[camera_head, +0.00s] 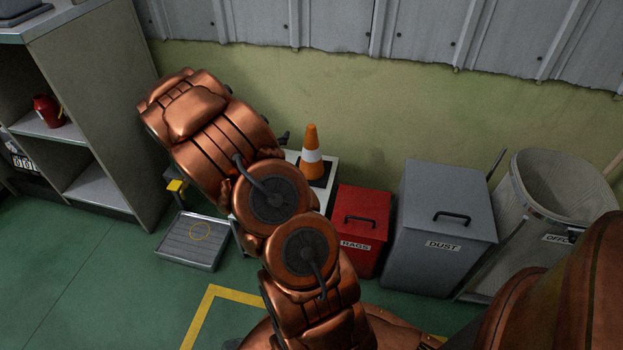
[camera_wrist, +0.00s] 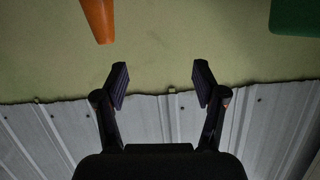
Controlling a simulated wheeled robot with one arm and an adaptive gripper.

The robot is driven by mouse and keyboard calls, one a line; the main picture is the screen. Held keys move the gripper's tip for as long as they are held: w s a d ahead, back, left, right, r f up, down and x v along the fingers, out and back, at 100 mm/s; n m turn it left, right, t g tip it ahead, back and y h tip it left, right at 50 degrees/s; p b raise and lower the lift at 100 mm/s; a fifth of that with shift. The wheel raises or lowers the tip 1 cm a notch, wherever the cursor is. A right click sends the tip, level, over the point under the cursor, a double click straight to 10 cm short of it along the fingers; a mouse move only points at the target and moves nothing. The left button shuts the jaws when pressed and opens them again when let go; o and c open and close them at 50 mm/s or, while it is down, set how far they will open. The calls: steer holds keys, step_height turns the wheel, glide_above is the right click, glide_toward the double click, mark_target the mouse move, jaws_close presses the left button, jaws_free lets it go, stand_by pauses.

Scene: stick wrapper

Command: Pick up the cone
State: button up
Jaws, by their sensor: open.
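The cone (camera_head: 312,155) is orange with a white band and a dark square base. It stands upright on a small white-topped stand (camera_head: 330,181) against the wall in the head view. In the wrist view the orange tip of the cone (camera_wrist: 99,20) shows at the top left, apart from the fingers. My gripper (camera_wrist: 160,85) is open and empty, with two dark fingers spread in front of the wall. In the head view my copper arm hides most of the gripper and part of the stand.
A red RAGS bin (camera_head: 359,222), a grey DUST bin (camera_head: 437,226) and a tall OFFCUTS-type bin (camera_head: 540,215) stand right of the stand. A grey shelf unit (camera_head: 113,125) is at left. A low grey platform (camera_head: 192,242) lies on the green floor.

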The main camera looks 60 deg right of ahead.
mark_target(310, 136)
steer(key=s+d+f+g+h+b, duration=0.1)
steer(key=s+d+f+h+b, duration=0.1)
steer(key=s+d+f, duration=0.1)
steer(key=s+d+f+m+h+b, duration=0.1)
steer(key=s+d+f+h+b, duration=0.1)
steer(key=s+d+f, duration=0.1)
steer(key=shift+s+d+f+g+b, duration=0.15)
steer(key=shift+s+g+b, duration=0.05)
steer(key=shift+g+b, duration=0.2)
steer(key=shift+w+d, duration=0.15)
steer(key=shift+d, duration=0.7)
steer(key=shift+w+d+f+b, duration=0.1)
steer(key=shift+w+d+b, duration=0.1)
steer(key=shift+d+b, duration=0.55)
steer(key=shift+w+d+b, duration=0.2)
steer(key=shift+d+b, duration=0.2)
steer(key=shift+d, duration=0.6)
steer(key=shift+w+d+b, duration=0.25)
steer(key=shift+d+b, duration=0.1)
steer(key=shift+d, duration=0.8)
steer(key=shift+c, duration=0.4)
jaws_close()
